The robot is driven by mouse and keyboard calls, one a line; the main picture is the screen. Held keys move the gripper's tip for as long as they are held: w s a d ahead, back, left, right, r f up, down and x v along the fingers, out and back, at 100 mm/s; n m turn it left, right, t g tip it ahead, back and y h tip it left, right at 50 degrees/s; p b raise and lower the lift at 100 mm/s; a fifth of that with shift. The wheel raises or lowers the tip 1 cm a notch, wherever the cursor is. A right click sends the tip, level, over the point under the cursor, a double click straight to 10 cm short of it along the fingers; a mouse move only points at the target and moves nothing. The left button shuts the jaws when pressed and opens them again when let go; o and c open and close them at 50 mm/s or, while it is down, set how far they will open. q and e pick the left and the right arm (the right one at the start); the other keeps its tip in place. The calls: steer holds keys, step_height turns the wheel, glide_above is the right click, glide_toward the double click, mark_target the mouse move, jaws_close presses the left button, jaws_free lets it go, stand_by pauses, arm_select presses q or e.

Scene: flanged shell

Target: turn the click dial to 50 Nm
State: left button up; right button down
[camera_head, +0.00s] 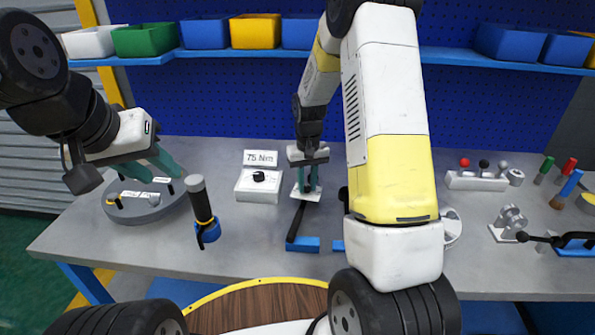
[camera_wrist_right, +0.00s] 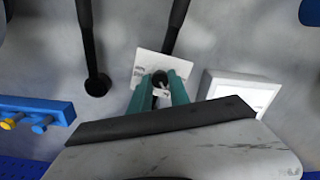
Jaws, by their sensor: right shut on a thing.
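A white square plate with markings (camera_head: 299,195) lies on the bench, and it also shows in the wrist view (camera_wrist_right: 146,66). A small black dial knob (camera_wrist_right: 160,77) stands on it. My right gripper (camera_head: 308,187) points straight down over this plate, its teal fingers shut on the knob; in the wrist view the fingertips (camera_wrist_right: 161,90) are on either side of it. The fingers hide part of the knob. A sign (camera_head: 261,158) reading "75 Nm" stands behind a white box (camera_head: 258,192) with a black knob. My left gripper (camera_head: 166,162) hangs over a round grey tray; its opening is unclear.
The round grey tray (camera_head: 146,212) holds small parts at the left. A black-handled tool with a blue collar (camera_head: 203,213) stands beside it. A black bar with a blue block (camera_head: 302,244) lies in front of the plate. Levers and fittings (camera_head: 477,182) fill the right side.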

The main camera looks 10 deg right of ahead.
mark_target(307, 187)
steer(key=c, duration=1.2)
jaws_free()
step_height(307, 187, up, 8)
steer(key=shift+f, duration=0.1)
